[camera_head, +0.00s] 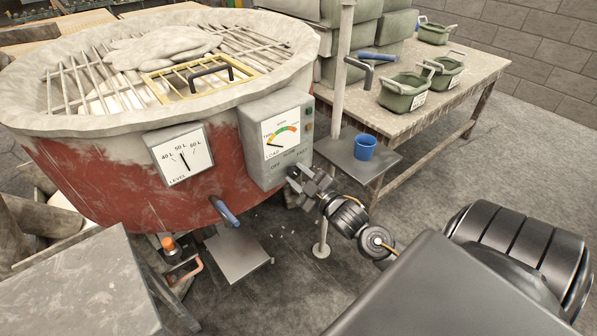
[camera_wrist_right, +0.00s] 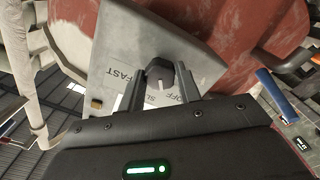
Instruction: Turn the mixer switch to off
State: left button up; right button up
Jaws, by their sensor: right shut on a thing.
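The mixer (camera_head: 110,180) is a big red and grey tub with a grey control box (camera_head: 262,140) on its side. The box carries a load dial and the labels OFF, SLOW and FAST. The switch is a dark knob (camera_wrist_right: 158,76) with a white pointer mark, seen in the right wrist view. The mark points down, roughly between SLOW and OFF. My right gripper (camera_wrist_right: 160,84) is shut on the knob, one finger on each side. In the head view the right gripper (camera_head: 303,181) is at the box's lower edge and hides the knob. My left gripper is not in view.
A post with a small shelf (camera_head: 380,158) holding a blue cup (camera_head: 364,147) stands right of the box. A wooden table (camera_head: 440,110) with green buckets (camera_head: 404,94) is behind. A blue-handled lever (camera_head: 224,211) juts out below the tub. Open floor lies to the right.

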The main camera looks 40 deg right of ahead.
jog(key=shift+n, duration=0.4)
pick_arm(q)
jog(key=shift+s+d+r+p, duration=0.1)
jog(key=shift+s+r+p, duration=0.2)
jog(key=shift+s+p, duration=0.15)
pick_arm(e)
jog(key=shift+n, duration=0.7)
jog(key=o, duration=1)
jog(key=shift+c, duration=0.2)
